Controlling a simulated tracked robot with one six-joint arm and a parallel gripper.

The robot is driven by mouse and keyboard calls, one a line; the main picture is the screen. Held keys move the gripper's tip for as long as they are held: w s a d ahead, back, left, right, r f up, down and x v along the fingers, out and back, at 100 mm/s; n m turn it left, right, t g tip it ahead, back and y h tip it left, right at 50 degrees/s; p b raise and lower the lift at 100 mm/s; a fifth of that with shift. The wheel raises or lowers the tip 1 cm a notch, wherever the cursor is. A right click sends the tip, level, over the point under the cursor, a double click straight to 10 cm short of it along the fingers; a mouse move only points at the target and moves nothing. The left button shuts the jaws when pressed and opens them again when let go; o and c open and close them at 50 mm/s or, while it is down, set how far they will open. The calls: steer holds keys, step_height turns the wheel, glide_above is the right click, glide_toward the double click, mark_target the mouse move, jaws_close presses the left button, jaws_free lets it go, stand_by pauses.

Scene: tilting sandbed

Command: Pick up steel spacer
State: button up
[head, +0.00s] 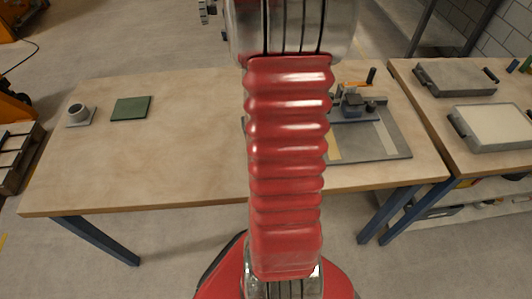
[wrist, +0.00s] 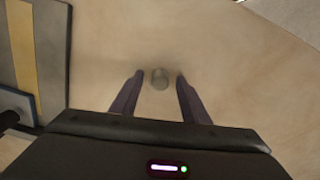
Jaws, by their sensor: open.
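The steel spacer (wrist: 160,79) is a small grey cylinder on the pale wooden table top in the wrist view. It shows between the tips of my gripper (wrist: 159,76), with a gap to each finger. My gripper is open with two dark fingers, one on either side of the spacer. I cannot tell how high the fingertips are above the table. In the head view my red arm hides the spacer and the gripper.
A grey board (wrist: 38,60) with a yellow strip lies at the left in the wrist view. In the head view a vise (head: 352,103) stands on it. The table (head: 160,165) is clear between.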

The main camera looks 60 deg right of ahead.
steer(key=shift+c, duration=0.5)
jaws_close()
step_height(320, 180, up, 10)
stand_by(0.6)
stand_by(0.5)
